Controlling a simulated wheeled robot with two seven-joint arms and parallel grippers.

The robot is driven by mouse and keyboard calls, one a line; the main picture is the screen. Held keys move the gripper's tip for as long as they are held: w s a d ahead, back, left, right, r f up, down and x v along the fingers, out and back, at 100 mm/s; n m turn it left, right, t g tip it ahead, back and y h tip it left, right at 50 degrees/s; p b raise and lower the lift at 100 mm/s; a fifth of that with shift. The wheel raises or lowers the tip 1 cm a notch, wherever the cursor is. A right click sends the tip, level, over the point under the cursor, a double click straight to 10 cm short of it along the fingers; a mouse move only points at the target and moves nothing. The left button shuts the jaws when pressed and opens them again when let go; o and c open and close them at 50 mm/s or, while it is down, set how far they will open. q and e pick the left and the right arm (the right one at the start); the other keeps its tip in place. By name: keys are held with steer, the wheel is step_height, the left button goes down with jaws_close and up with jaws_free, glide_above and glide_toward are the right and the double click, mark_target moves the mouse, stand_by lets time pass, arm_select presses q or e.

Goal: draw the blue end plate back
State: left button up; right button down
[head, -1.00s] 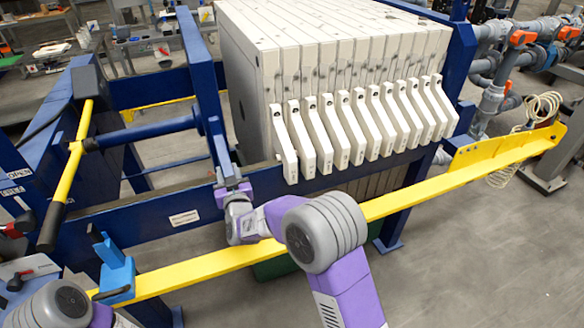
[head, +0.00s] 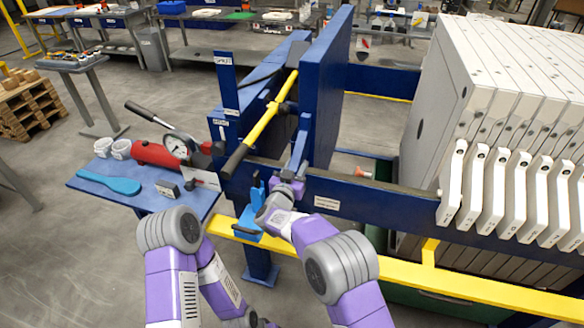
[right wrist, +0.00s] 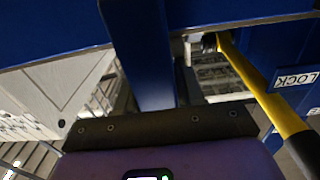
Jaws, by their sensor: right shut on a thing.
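The blue end plate (head: 332,85) is a tall upright slab on the press rails. It stands close to the blue end frame (head: 232,125) on its left, with a wide gap between it and the white filter plates on its right. My right gripper (head: 290,187) is shut on the blue handle (head: 299,155) at the plate's near side. In the right wrist view a blue bar (right wrist: 145,60) runs down in front of the gripper; its fingertips are hard to make out.
A side table (head: 150,195) holds a red pump (head: 155,153) and gauge. White filter plates (head: 470,100) stand right.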

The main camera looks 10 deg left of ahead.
steer(key=shift+w+a, duration=0.3)
steer(key=shift+a, duration=0.6)
steer(key=shift+d, duration=0.1)
steer(key=c, duration=0.8)
jaws_free()
steer(key=shift+s+d, duration=0.1)
steer(key=shift+d, duration=0.15)
steer(key=shift+a, duration=0.15)
steer(key=shift+s, duration=0.1)
steer(key=s+a, duration=0.1)
steer(key=s, duration=0.6)
steer(key=shift+s, duration=0.15)
